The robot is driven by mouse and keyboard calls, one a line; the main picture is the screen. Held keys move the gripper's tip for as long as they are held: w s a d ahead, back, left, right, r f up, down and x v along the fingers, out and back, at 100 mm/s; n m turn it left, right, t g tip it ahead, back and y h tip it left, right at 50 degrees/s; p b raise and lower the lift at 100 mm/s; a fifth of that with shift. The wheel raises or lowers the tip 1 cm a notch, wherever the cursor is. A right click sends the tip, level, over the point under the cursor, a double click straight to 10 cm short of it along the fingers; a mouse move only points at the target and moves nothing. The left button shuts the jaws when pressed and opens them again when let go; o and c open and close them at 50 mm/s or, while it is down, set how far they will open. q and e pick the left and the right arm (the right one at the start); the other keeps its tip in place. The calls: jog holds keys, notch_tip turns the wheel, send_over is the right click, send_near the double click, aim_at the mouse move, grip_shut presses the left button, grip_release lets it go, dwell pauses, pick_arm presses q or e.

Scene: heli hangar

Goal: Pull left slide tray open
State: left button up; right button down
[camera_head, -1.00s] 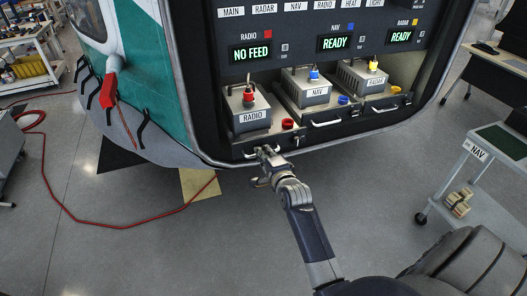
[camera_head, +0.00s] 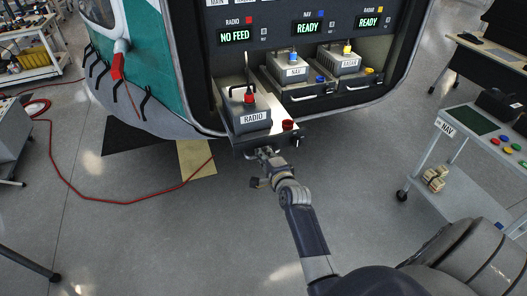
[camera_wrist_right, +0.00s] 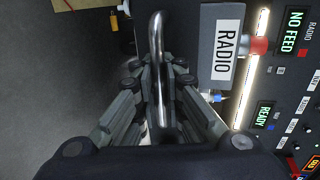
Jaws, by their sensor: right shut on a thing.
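The left slide tray (camera_head: 267,138) sticks out from the helicopter's bay toward me, carrying the grey RADIO box (camera_head: 252,113) with a red plug on top and a red round cap (camera_head: 288,125) beside it. My right gripper (camera_head: 266,156) is at the tray's front face, shut on its handle. In the right wrist view the metal handle bar (camera_wrist_right: 157,60) runs between the fingers of my right gripper (camera_wrist_right: 158,85), and the RADIO label shows beside it. My left gripper is not in view.
The NAV tray (camera_head: 305,95) and the right-hand radar tray (camera_head: 358,77) sit further back in the bay. A NAV cart (camera_head: 450,150) stands at the right. A red hose (camera_head: 120,202) lies on the floor at the left.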

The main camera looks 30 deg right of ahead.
jog(key=c, duration=2)
grip_release()
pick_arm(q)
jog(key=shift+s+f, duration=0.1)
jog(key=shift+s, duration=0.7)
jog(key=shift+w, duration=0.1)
pick_arm(e)
jog(key=v, duration=1.2)
jog(key=shift+a, duration=0.1)
